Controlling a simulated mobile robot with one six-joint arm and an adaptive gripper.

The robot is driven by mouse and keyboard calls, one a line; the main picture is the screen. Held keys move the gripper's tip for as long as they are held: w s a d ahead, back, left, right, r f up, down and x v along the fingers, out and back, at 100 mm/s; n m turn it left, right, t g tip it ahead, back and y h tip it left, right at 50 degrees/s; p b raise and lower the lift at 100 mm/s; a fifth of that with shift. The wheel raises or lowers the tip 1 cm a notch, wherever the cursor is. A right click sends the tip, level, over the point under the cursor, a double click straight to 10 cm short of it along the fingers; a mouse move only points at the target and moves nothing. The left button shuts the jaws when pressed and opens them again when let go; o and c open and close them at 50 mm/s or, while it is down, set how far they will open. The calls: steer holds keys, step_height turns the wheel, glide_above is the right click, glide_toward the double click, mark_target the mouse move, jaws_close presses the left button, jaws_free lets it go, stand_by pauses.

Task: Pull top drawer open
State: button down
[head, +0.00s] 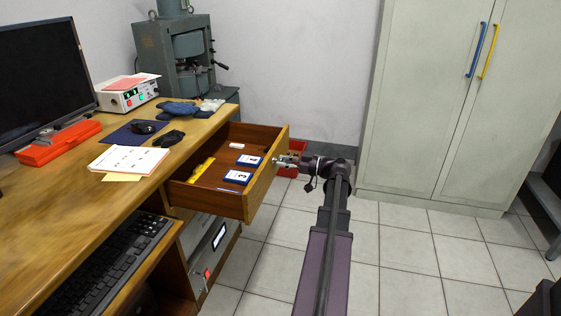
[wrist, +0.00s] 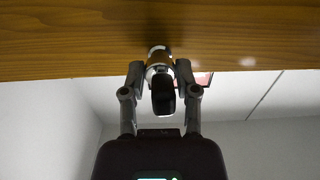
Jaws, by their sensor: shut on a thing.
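The top drawer (head: 261,187) of the wooden desk stands well out from the desk, open, with its inside showing in the head view. Its wooden front (wrist: 70,42) spans the top of the wrist view. My gripper (head: 284,161) is at the outer face of the drawer front. In the wrist view its fingers (wrist: 160,80) are shut on the round metal knob (wrist: 158,54). The knob is mostly hidden by the gripper in the head view.
Inside the drawer lie two blue-and-white boxes (head: 237,177) and a yellow item (head: 201,169). A red bin (head: 291,172) stands on the floor behind my gripper. A grey cabinet (head: 415,110) is at the back right. Tiled floor (head: 405,255) to the right is clear.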

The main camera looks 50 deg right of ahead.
steer(key=shift+d, duration=0.2)
steer(key=shift+v, duration=2.75)
steer(key=shift+c, duration=1.4)
jaws_free()
steer(key=shift+a, duration=0.1)
steer(key=shift+s, duration=0.15)
steer(key=v, duration=0.8)
